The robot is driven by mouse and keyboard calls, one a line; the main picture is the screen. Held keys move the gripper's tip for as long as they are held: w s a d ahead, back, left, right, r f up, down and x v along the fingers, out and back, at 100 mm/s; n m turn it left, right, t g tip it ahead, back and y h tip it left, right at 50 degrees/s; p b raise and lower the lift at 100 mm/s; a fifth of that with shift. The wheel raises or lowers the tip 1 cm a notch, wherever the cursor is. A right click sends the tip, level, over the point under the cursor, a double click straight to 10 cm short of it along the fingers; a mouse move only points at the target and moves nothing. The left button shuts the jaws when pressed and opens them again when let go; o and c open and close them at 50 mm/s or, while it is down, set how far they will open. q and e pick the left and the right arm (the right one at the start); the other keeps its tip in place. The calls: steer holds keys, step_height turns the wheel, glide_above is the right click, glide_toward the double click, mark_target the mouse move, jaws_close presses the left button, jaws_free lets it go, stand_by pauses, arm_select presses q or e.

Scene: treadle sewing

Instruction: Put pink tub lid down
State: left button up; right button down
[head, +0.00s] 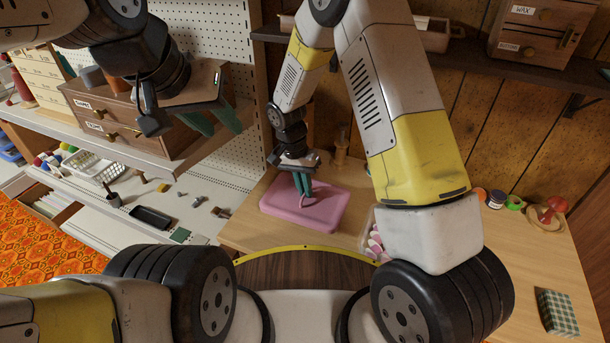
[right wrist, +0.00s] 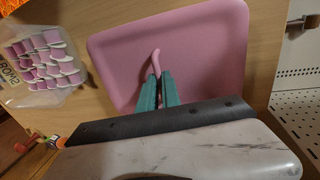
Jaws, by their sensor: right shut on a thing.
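The pink tub lid (head: 325,211) is a flat rectangular tray shape with a raised rim and a small curved handle in its middle. It lies flat at the wooden table's surface; whether it touches the wood or hovers just above is unclear. My right gripper (head: 304,196) points down over it, green fingers shut on the handle. The right wrist view shows the lid (right wrist: 210,45) and the fingers (right wrist: 158,88) around the handle. My left gripper (head: 214,121) is empty and open, its green fingers apart, in front of the drawer unit at the upper left.
A clear tub of pink-and-white spools (right wrist: 42,62) stands beside the lid, partly hidden by my arm in the head view (head: 372,243). The pegboard (head: 215,50) rises behind. Small jars and a red pincushion (head: 546,211) stand at right.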

steer(key=shift+f, duration=1.65)
steer(key=shift+f, duration=0.1)
steer(key=c, duration=1.6)
jaws_free()
steer(key=shift+o, duration=0.2)
step_height(320, 180, up, 12)
steer(key=a, duration=0.2)
step_height(320, 180, up, 16)
steer(key=n+t+y, duration=0.2)
steer(key=y, duration=0.1)
glide_above(298, 195)
steer(key=s+d, duration=0.5)
steer(key=d, duration=0.4)
steer(key=s+d+r+n+t, duration=0.1)
steer(key=s+d+r+t, duration=0.1)
steer(key=s, duration=0.5)
steer(key=s+d+r+n+t+y, duration=0.1)
steer(key=s+d+r+n+t, duration=0.1)
steer(key=s+d+r, duration=0.3)
steer(key=shift+s+d+r+t, duration=0.2)
steer(key=shift+s+r+t, duration=0.45)
steer(key=shift+s, duration=0.5)
